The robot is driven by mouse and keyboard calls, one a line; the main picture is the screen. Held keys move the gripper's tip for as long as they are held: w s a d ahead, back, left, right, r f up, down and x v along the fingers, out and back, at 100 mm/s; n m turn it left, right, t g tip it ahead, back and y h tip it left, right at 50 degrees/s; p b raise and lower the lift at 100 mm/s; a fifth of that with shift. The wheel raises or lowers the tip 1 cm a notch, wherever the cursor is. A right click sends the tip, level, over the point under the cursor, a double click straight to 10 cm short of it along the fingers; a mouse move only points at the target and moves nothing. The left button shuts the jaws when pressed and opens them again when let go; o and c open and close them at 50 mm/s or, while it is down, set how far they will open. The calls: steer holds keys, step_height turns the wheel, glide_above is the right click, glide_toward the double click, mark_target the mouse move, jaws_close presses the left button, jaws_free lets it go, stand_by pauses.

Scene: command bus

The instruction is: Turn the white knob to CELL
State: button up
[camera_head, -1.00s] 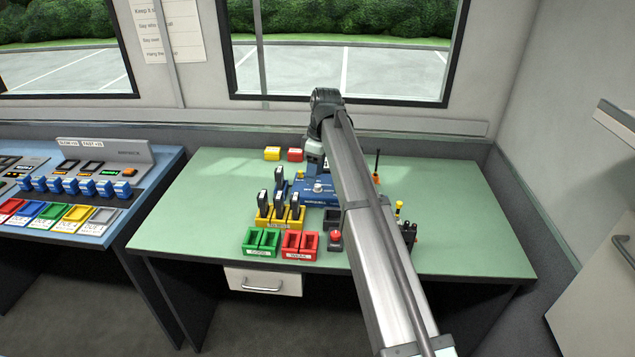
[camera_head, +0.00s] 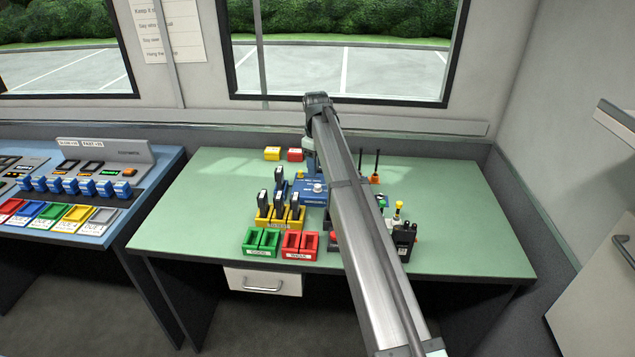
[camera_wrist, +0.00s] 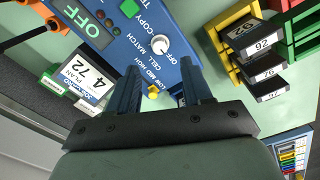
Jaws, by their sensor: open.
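The white knob (camera_head: 317,188) sits on a blue box (camera_head: 312,199) on the green table in the head view. The wrist view shows the white knob (camera_wrist: 160,46) close by on the box's blue panel (camera_wrist: 150,70), with OFF and CELL lettering beside it. I cannot tell which mark it points to. In the wrist view my gripper (camera_wrist: 164,78) is open and empty. Its two dark fingers stand apart, with the knob just beyond their tips and not touched. In the head view the fingers are hidden by my arm.
Green (camera_head: 262,241) and red (camera_head: 299,244) trays lie in front. A black radio (camera_head: 404,240) and thin antennas (camera_head: 376,163) are at right. The table's left part is clear.

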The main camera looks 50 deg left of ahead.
mark_target(318, 186)
steer(key=shift+f, duration=3.6)
jaws_close()
